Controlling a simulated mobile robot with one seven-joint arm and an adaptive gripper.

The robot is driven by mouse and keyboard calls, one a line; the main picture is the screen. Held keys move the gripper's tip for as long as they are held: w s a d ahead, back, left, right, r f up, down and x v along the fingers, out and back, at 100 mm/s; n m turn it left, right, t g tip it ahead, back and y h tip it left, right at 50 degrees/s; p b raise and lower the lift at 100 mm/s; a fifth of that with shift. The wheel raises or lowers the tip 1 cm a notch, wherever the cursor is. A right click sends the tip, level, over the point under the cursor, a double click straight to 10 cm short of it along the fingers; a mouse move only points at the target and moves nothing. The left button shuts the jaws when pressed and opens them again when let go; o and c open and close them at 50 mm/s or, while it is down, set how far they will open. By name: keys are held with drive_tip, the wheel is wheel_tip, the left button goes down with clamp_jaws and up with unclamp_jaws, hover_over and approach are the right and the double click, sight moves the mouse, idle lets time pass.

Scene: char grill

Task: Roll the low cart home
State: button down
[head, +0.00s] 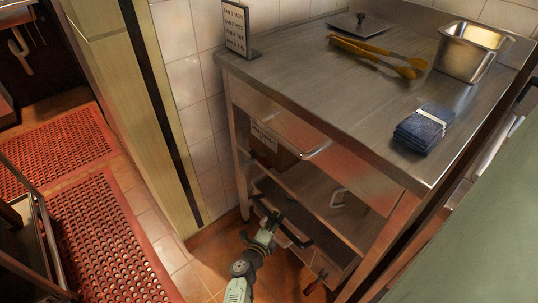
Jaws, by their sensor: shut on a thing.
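The low cart (328,262) stands on the floor, partly under the steel table, with much of it hidden by the table's shelf and front. A dark bar handle (296,237) runs along its near side. My gripper (270,219) reaches up from the bottom of the head view and is shut on this handle near its left part. The fingertips are small and partly hidden against the dark bar.
The steel table (300,75) holds tongs (378,56), a steel pan (470,52), folded blue cloths (424,128) and a sign (236,30). Red mats (105,240) cover the left floor; a tiled wall stands behind.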

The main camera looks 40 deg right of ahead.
drive_tip(key=shift+w+d+r, duration=0.1)
drive_tip(key=shift+d, duration=0.8)
drive_tip(key=c, duration=1.5)
unclamp_jaws()
drive_tip(key=shift+d, duration=0.15)
drive_tip(key=shift+a, duration=0.6)
drive_tip(key=v, duration=1.1)
drive_tip(key=shift+s+d+r, duration=0.1)
drive_tip(key=shift+s, duration=0.1)
